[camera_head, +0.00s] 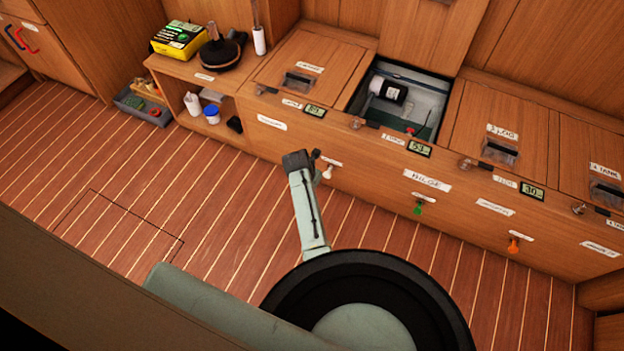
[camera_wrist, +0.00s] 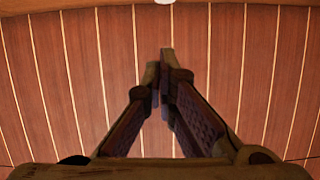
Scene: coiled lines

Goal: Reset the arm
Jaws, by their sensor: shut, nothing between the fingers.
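My gripper (camera_wrist: 162,55) is shut and empty in the wrist view, its two fingertips together over the bare plank floor (camera_wrist: 60,80). In the head view, my pale green arm reaches up from the bottom centre. Its dark end (camera_head: 298,160) is in front of the wooden bench (camera_head: 270,142), near a white knob (camera_head: 327,172). The arm's end hides part of the bench front, and I cannot tell from the head view whether it touches the bench.
An open compartment (camera_head: 440,87) in the bench holds a dark and white cylinder (camera_head: 390,91). Green (camera_head: 418,208) and orange (camera_head: 514,244) knobs stick out of the bench front. A grey tray (camera_head: 140,106) sits on the floor. The floor at left is clear.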

